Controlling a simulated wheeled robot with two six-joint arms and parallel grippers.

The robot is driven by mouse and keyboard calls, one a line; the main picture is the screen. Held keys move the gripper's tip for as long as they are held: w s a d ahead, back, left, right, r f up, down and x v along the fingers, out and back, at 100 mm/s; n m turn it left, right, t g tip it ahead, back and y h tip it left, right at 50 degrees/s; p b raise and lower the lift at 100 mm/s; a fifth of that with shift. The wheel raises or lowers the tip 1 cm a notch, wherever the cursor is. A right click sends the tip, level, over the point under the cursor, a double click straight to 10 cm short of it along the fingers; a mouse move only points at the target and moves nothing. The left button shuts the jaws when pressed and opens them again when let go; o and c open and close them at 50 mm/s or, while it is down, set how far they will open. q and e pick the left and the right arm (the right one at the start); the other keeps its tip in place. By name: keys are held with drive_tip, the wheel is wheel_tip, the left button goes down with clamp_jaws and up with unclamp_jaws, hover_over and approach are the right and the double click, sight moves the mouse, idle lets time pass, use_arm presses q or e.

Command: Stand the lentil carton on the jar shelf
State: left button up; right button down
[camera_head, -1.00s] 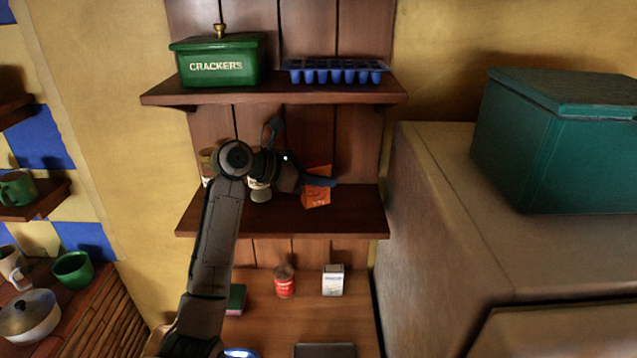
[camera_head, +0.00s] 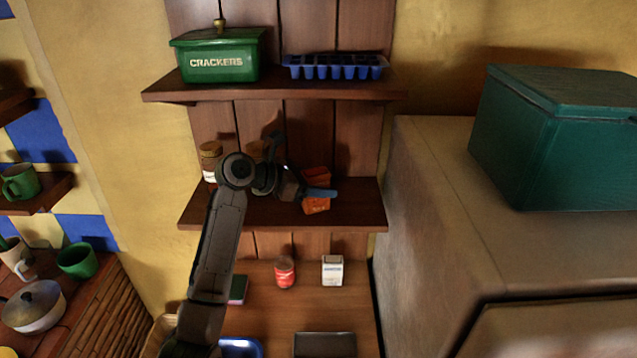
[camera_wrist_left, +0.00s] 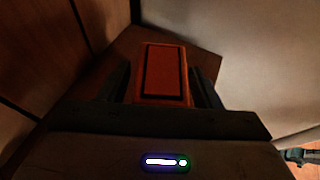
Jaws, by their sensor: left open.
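The orange lentil carton (camera_head: 316,205) is upright, slightly turned, at the right part of the middle shelf, the jar shelf (camera_head: 355,208). My left gripper (camera_head: 318,191) is at the carton, with one finger across its front in the head view. In the left wrist view the carton (camera_wrist_left: 164,75) lies between the two open fingers, with narrow dark gaps beside it. The carton's base appears to be on the board. A brown-lidded jar (camera_head: 210,162) stands at the shelf's left; another jar is partly hidden behind my arm. My right gripper is not seen.
The upper shelf (camera_head: 280,90) holds a green crackers tin (camera_head: 215,58) and a blue ice tray (camera_head: 335,67). On the counter below stand a red can (camera_head: 285,273) and a white box (camera_head: 332,270). A large cabinet (camera_head: 440,200) stands close on the right.

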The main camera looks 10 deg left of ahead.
use_arm(q)
drive_tip(key=shift+r, duration=0.2)
drive_tip(key=shift+s+a+b, duration=0.15)
drive_tip(key=shift+a+b, duration=0.2)
drive_tip(key=shift+b, duration=0.05)
drive_tip(key=b+v, duration=0.4)
drive_tip(key=v, duration=0.7)
drive_tip(key=shift+r+b, duration=0.15)
drive_tip(key=shift+b, duration=0.25)
drive_tip(key=shift+s+a, duration=0.1)
